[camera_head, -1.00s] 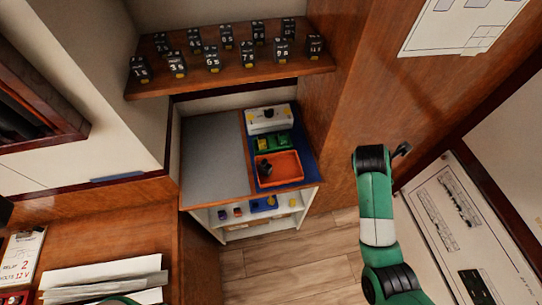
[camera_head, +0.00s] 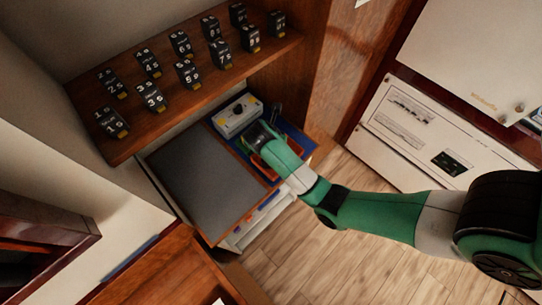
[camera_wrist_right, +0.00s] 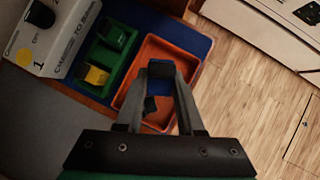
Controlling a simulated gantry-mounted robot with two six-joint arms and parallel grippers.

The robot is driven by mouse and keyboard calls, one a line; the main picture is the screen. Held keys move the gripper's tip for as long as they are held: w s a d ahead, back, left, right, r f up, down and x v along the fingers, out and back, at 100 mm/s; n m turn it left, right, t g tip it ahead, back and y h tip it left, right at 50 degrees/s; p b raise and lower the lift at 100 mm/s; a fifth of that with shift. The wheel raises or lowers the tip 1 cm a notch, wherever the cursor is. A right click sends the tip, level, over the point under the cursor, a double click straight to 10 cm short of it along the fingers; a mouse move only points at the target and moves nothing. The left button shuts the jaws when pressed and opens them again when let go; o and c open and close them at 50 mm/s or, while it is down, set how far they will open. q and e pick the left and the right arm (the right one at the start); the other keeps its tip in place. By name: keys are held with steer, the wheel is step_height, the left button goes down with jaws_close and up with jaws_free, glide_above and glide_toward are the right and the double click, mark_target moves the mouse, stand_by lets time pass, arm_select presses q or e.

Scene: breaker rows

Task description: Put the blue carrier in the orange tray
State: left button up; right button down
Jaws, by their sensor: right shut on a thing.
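The right gripper (camera_wrist_right: 160,80) is shut on the blue carrier (camera_wrist_right: 159,87), a small blue block with a dark part at its far end. The carrier is between the fingertips, over the orange tray (camera_wrist_right: 187,50) as seen from the wrist; I cannot tell its height. In the head view my right arm covers most of the orange tray (camera_head: 293,172), and the carrier is hidden. The left gripper is not in view.
A green tray (camera_wrist_right: 103,50) with a black and a yellow piece stands left of the orange tray. A white box (camera_head: 238,117) with a knob is behind. A shelf (camera_head: 140,140) of numbered black blocks hangs above. The grey mat (camera_head: 200,175) is clear.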

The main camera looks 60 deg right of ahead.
steer(key=shift+f, duration=4)
steer(key=shift+f+b, duration=0.2)
steer(key=shift+b, duration=0.1)
steer(key=c, duration=0.5)
jaws_free()
steer(key=shift+r, duration=0.1)
steer(key=shift+w+a+r, duration=0.1)
steer(key=shift+a+r, duration=0.15)
steer(key=shift+r, duration=0.25)
steer(key=v, duration=1.1)
steer(key=shift+a+p, duration=0.1)
steer(key=shift+p, duration=0.2)
